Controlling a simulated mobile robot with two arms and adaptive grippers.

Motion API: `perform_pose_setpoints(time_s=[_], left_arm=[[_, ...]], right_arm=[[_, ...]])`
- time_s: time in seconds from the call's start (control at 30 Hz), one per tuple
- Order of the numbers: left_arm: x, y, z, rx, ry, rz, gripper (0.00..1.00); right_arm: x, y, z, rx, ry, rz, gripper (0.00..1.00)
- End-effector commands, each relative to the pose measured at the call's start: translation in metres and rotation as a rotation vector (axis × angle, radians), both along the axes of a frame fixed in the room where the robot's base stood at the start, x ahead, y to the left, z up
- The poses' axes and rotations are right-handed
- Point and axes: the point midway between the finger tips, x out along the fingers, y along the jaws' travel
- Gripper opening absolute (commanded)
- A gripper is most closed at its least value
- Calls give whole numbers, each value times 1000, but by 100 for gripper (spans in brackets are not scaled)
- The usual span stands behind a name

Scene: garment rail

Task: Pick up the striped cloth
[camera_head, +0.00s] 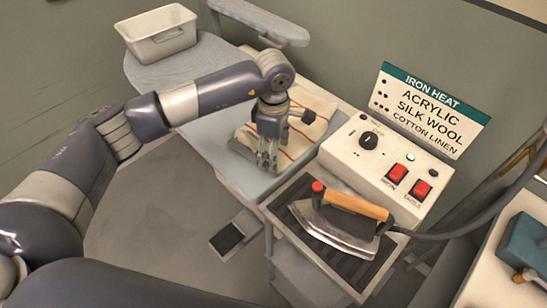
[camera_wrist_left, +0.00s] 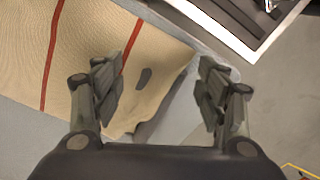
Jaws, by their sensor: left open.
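The striped cloth (camera_head: 310,112) is cream with red stripes and lies on the grey ironing board (camera_head: 201,141). In the left wrist view the cloth (camera_wrist_left: 92,48) fills the upper left, with a dark mark near its edge. My left gripper (camera_head: 267,163) is over the cloth's near edge in the head view. In the left wrist view its two fingers (camera_wrist_left: 158,95) are spread apart. The left finger overlaps the cloth and the right finger is beyond the cloth's edge. Nothing is between the fingertips except the cloth's corner below. Contact with the cloth cannot be told. My right gripper is not in view.
An iron (camera_head: 341,222) with a wooden handle rests on a dark rack right of the board. Behind it stand a control box (camera_head: 352,160) with red switches and a heat sign (camera_head: 428,108). A white bin (camera_head: 158,36) is at the back left. A foot pedal (camera_head: 228,238) is on the floor.

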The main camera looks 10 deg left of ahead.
Motion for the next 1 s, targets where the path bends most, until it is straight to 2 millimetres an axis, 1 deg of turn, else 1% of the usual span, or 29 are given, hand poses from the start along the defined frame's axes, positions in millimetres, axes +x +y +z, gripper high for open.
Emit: perform_pose_setpoints(time_s=[0.27,0.9,0.93,1.0], left_arm=[[0,0,-2,0,0,0,67],[0,0,-28,0,0,0,67],[0,0,-26,0,0,0,64],[0,0,-26,0,0,0,56]], right_arm=[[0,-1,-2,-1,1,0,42],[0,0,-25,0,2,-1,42],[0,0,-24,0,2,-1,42],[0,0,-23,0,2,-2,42]])
